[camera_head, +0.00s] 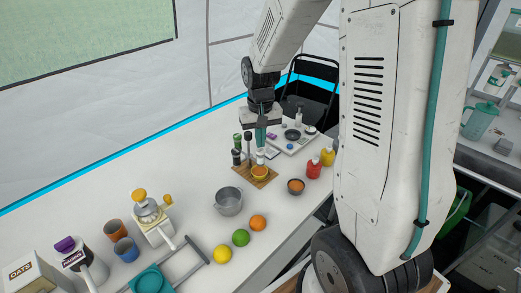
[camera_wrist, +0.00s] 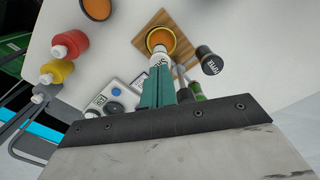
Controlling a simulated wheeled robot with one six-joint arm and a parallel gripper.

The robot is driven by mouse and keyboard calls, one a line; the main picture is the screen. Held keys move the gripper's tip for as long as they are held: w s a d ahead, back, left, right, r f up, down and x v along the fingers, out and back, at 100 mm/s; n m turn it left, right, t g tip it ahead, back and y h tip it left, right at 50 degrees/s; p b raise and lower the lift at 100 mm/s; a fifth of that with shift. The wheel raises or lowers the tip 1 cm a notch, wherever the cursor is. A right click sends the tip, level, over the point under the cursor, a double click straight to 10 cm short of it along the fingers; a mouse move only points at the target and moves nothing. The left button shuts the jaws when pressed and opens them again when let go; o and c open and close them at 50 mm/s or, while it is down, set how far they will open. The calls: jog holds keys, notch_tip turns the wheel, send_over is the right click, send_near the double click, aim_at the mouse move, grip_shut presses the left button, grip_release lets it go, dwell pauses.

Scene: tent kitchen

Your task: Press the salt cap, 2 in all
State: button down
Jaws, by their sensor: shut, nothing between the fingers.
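The salt shaker (camera_head: 260,157), white with a dark label, stands at the edge of a wooden board. In the wrist view the salt shaker (camera_wrist: 158,63) shows just beyond my teal fingertips, its top partly hidden by them. My gripper (camera_head: 260,143) points down directly over the salt shaker, shut and empty. The fingertips (camera_wrist: 160,76) appear at or very close to the cap; I cannot tell whether they touch it.
A dark labelled shaker (camera_head: 236,157) and tall mills (camera_head: 247,150) stand close on the left. Red (camera_head: 313,168) and yellow (camera_head: 327,156) bottles and a scale (camera_head: 281,143) are to the right.

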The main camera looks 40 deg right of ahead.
aim_at(260, 150)
jog(key=shift+f, duration=0.5)
jog(key=shift+f, duration=0.45)
jog(key=shift+r, duration=0.45)
jog(key=shift+f, duration=0.4)
dwell(0.8)
jog(key=shift+r, duration=0.4)
jog(key=shift+r, duration=3)
